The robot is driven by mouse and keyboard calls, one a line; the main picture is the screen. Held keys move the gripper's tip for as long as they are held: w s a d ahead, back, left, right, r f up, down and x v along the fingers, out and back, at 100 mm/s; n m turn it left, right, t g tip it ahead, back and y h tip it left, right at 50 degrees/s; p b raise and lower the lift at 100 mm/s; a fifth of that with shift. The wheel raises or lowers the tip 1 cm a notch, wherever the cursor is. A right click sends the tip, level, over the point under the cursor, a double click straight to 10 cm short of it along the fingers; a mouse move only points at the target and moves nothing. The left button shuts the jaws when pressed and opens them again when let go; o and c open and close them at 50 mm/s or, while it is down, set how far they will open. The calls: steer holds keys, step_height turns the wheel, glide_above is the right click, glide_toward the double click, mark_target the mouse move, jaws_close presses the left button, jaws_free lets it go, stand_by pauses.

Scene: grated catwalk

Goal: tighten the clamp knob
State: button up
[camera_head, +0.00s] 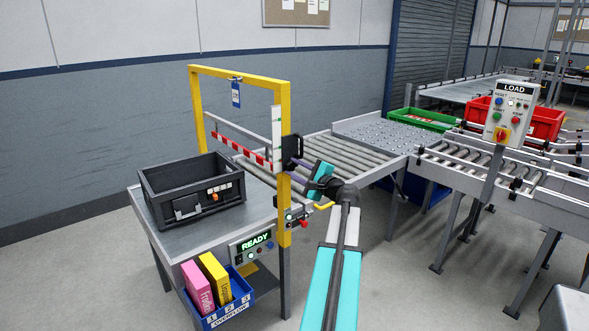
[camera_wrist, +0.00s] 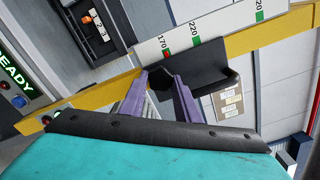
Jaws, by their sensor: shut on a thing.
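The clamp knob (camera_wrist: 163,79) is dark and sits between the purple fingertips in the wrist view, partly hidden by them. My gripper (camera_wrist: 163,86) is shut on it. In the head view my gripper (camera_head: 298,163) reaches the yellow gantry post from the right, and the knob cannot be made out there. A black bracket (camera_wrist: 208,68) lies beside the knob and shows in the head view (camera_head: 292,149) on the post. A white scale plate (camera_wrist: 196,38) with green marks and a red mark near 170 runs along the post.
A yellow gantry (camera_head: 240,77) spans the roller conveyor (camera_head: 335,153), with a striped bar across it. A black crate (camera_head: 165,185) stands on the table at left. A control box with a red button (camera_head: 303,223) is close below my gripper. A LOAD panel (camera_head: 511,112) stands at right.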

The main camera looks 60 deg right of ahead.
steer(key=o, duration=1)
steer(key=shift+r, duration=0.1)
steer(key=shift+o, duration=0.2)
steer(key=shift+d, duration=0.1)
steer(key=shift+n, duration=0.3)
